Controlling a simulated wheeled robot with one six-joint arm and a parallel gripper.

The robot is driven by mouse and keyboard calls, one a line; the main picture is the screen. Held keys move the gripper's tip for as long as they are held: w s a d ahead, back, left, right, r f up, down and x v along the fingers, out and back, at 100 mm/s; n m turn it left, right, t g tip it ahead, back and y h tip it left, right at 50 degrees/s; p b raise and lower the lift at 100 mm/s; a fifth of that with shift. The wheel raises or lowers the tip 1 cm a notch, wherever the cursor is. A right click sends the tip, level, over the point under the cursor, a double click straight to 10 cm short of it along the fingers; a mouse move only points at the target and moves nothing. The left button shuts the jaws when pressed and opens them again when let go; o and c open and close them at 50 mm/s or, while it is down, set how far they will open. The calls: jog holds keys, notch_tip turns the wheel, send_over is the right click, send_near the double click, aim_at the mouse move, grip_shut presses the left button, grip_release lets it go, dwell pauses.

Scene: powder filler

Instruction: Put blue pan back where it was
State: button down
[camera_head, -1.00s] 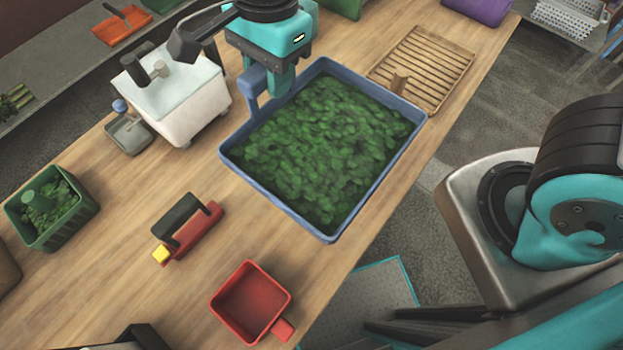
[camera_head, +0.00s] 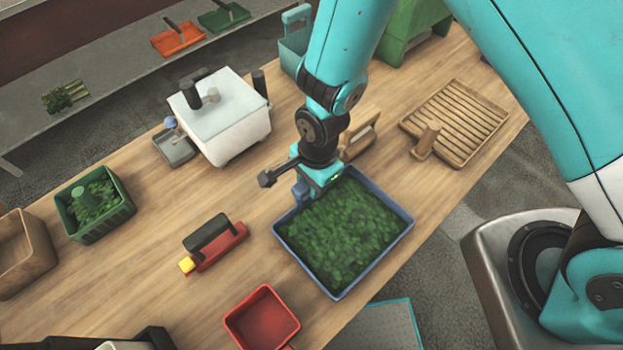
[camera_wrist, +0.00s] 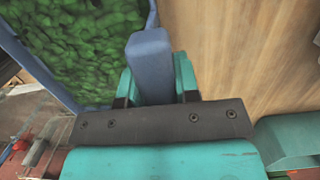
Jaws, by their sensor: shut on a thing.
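The blue pan (camera_head: 307,267), full of green leafy bits, is level near the front edge of the wooden table. It is at table height or just above; I cannot tell if it touches. My gripper (camera_head: 309,187) is shut on the pan's blue handle at its back left corner. In the wrist view my gripper (camera_wrist: 150,92) has the blue handle (camera_wrist: 150,55) between its teal fingers. The pan's rim (camera_wrist: 45,80) and its leaves fill the upper left there. The pan's underside is hidden.
A red pan (camera_head: 262,318) and a red tool with a black handle (camera_head: 213,243) lie left of the blue pan. A slatted wooden tray (camera_head: 455,125) is to the right. A white box (camera_head: 222,118) and a green basket (camera_head: 95,205) stand behind and left.

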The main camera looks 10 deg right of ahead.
jog(key=shift+f, duration=0.3)
jog(key=shift+f, duration=0.15)
jog(key=c, duration=0.8)
grip_release()
jog(key=shift+c, duration=0.2)
